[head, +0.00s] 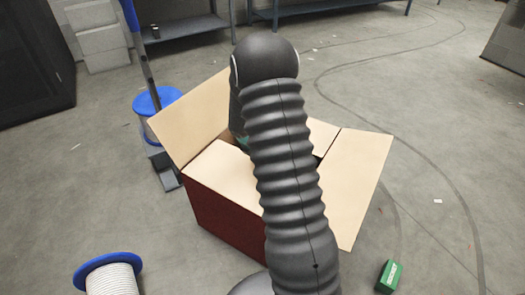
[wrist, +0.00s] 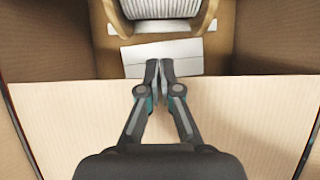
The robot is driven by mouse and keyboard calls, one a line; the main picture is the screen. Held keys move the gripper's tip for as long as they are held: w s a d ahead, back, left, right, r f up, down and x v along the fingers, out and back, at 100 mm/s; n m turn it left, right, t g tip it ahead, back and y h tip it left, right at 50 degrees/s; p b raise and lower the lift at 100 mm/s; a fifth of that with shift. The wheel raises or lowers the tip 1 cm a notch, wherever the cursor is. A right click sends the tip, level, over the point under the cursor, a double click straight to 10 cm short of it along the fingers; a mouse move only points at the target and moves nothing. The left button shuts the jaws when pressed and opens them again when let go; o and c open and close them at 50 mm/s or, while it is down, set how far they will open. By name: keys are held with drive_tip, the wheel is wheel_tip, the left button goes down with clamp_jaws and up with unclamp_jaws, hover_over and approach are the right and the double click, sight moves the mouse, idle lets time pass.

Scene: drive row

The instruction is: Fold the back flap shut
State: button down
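The cardboard box (head: 222,215), dark red outside and tan inside, stands on the floor in the head view. Its near flap (head: 218,168) lies folded in over the top. The left flap (head: 190,118) stands open, tilted outward, and the right flap (head: 358,185) hangs outward. A pale panel (head: 322,134) at the back, apparently the back flap, is mostly hidden by my arm. In the wrist view my gripper (wrist: 159,66) is shut and empty. Its fingers lie over a pale flap (wrist: 235,115), with tips just past its edge; contact is unclear.
Inside the box are a spool (wrist: 160,8) of white line and a white paper (wrist: 160,58). A blue-and-white spool (head: 112,278) is at front left, a green block (head: 389,276) at front right. A blue-topped drum (head: 157,102) and post stand behind left. Floor right is mostly clear.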

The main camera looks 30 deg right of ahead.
drive_tip(key=shift+s+a+f, duration=0.2)
drive_tip(key=shift+f, duration=0.15)
